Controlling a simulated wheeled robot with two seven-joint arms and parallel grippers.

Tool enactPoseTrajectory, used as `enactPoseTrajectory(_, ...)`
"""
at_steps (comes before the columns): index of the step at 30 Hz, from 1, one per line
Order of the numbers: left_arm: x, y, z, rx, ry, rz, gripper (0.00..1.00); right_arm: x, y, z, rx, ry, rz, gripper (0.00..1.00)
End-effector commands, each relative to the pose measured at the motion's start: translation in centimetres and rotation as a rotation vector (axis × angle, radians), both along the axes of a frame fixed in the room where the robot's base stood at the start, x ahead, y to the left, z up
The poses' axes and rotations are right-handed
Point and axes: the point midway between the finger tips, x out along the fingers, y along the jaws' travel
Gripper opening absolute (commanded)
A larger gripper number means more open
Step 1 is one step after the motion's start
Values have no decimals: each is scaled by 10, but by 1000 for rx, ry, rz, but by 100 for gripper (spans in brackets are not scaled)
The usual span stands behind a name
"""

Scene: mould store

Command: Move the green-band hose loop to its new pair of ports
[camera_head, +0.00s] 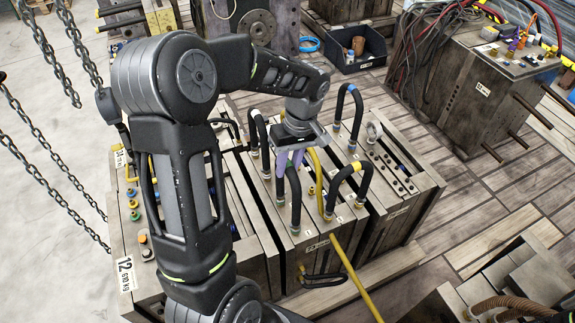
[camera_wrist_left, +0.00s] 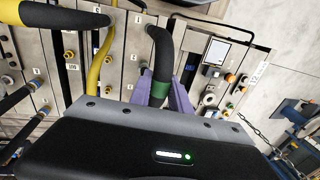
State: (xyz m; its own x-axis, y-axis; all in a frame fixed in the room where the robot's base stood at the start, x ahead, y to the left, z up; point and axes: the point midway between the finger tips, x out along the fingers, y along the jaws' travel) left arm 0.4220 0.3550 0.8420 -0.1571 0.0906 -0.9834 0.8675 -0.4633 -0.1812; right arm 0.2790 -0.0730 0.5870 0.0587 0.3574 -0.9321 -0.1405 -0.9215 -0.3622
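My right gripper is out of view.
A yellow hose (camera_head: 319,185) stands close beside the loop on the right. Other black hose loops stand around it, one with yellow bands (camera_head: 348,178) and one with blue (camera_head: 344,118). A black bin (camera_head: 355,61) lies behind. Chains (camera_head: 43,165) hang at the left.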

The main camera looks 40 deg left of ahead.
Motion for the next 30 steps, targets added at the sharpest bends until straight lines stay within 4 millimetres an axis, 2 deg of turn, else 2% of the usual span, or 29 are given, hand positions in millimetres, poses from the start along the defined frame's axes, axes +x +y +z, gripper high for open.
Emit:
enactPoseTrajectory(1,2,-1,0,-1,-6,-4,26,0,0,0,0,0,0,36)
enactPoseTrajectory(9,1,-1,0,-1,-3,-2,48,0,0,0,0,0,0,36)
enactPoseTrajectory(19,1,-1,1,0,-2,-1,49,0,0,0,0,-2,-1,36)
enactPoseTrajectory(23,4,-2,12,1,-5,-2,49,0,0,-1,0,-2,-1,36)
enactPoseTrajectory(30,10,-5,51,0,-7,-3,49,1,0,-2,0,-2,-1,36)
